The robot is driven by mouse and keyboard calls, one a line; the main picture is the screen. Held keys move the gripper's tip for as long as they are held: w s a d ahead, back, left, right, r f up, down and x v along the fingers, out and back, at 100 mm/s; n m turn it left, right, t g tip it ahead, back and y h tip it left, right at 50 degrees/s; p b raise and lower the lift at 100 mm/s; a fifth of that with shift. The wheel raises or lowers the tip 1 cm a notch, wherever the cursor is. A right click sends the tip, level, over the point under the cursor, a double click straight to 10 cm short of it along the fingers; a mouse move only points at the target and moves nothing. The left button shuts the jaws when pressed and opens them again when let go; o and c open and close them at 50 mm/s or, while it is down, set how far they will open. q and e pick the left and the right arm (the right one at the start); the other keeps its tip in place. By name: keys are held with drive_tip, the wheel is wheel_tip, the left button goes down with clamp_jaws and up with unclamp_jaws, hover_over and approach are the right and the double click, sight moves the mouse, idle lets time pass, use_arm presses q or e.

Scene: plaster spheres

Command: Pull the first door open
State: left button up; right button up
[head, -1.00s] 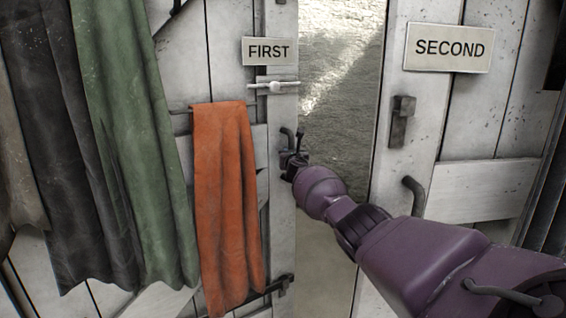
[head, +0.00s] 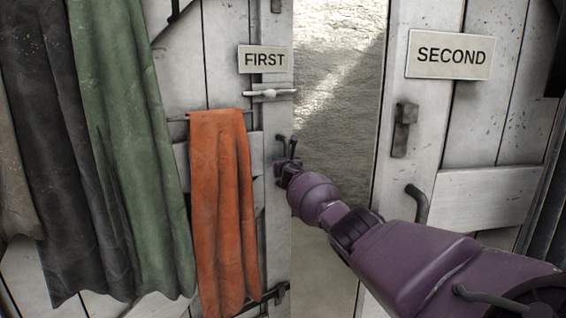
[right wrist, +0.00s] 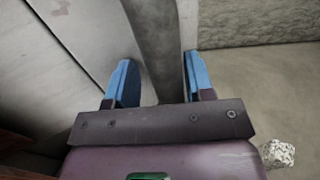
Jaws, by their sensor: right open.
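The first door (head: 225,30) is white planks under the FIRST sign (head: 264,59). A gap shows between its right edge and the second door (head: 460,120). Its dark handle (head: 281,145) is near that edge, below a small latch (head: 270,93). My right gripper (head: 288,164) is at this handle; its fingers are too small to make out in the head view. In the right wrist view its blue fingers (right wrist: 158,82) are apart. A grey bar (right wrist: 158,45), seemingly the handle, runs between them; I cannot tell whether they touch it. My left gripper is out of view.
An orange cloth (head: 222,210) hangs from a rail on the first door. Green (head: 135,170) and dark grey (head: 60,160) cloths hang further left. The second door has a handle (head: 417,203) near my right arm. A rough pale wall (head: 335,90) shows through the gap.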

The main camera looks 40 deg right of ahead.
drive_tip(key=shift+s+r, duration=0.15)
use_arm(q)
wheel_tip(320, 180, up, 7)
drive_tip(key=p, duration=0.9)
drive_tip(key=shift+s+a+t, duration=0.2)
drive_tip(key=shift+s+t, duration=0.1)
use_arm(e)
drive_tip(key=v, duration=1)
drive_tip(key=shift+s+a, duration=0.2)
drive_tip(key=shift+a, duration=0.05)
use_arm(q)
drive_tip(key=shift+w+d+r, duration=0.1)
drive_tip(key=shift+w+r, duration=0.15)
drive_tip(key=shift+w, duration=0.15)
